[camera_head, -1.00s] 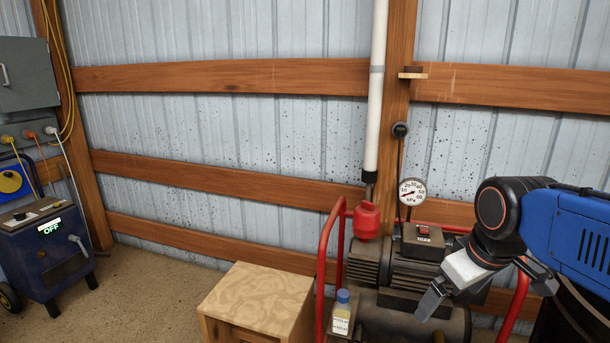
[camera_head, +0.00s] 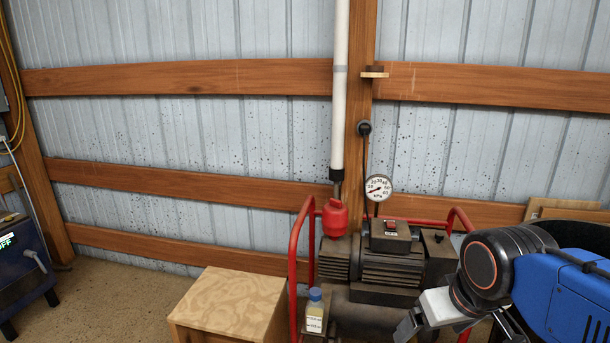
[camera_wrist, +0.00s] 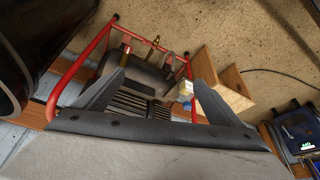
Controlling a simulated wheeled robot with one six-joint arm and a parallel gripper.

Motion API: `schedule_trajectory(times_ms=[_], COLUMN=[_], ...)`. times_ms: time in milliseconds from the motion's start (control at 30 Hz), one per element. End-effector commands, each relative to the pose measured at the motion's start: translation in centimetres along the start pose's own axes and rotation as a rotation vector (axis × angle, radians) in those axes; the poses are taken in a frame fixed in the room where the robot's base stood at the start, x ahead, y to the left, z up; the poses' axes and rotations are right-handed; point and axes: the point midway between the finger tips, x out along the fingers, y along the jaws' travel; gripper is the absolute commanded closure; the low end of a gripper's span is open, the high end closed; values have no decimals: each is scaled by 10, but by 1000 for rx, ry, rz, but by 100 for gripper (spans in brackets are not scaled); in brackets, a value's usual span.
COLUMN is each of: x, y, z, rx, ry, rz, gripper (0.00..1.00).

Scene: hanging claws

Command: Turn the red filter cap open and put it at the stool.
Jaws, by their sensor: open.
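The red filter cap (camera_head: 335,217) sits upright on the left end of the dark compressor (camera_head: 385,267), below the white pipe. The stool (camera_head: 232,302) is a light wooden block at the lower middle, left of the compressor, its top bare. My gripper (camera_head: 412,328) is low at the right, in front of the compressor and well to the right of the cap, touching neither cap nor stool. In the wrist view my gripper (camera_wrist: 158,82) has its two fingers spread and empty, with the compressor beyond them. I cannot make out the cap in the wrist view.
A red tube frame (camera_head: 294,265) surrounds the compressor. A small bottle with a blue lid (camera_head: 314,311) stands between stool and compressor. A pressure gauge (camera_head: 378,188) rises behind it. A blue machine (camera_head: 22,268) stands far left; floor between it and the stool is clear.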

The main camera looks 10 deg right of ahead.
Motion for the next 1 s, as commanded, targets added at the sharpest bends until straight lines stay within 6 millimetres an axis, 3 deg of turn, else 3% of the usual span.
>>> schedule_trajectory(times_ms=[200, 500, 767, 1000], x=[-22, -40, -40, -28], y=[-1, -3, -8, -14], z=[-68, -166, -249, -323], rx=[-112, -279, -426, -558], ry=[-42, -101, -151, -195], rz=[-7, -25, -48, -74], gripper=[10, 10, 10, 10])
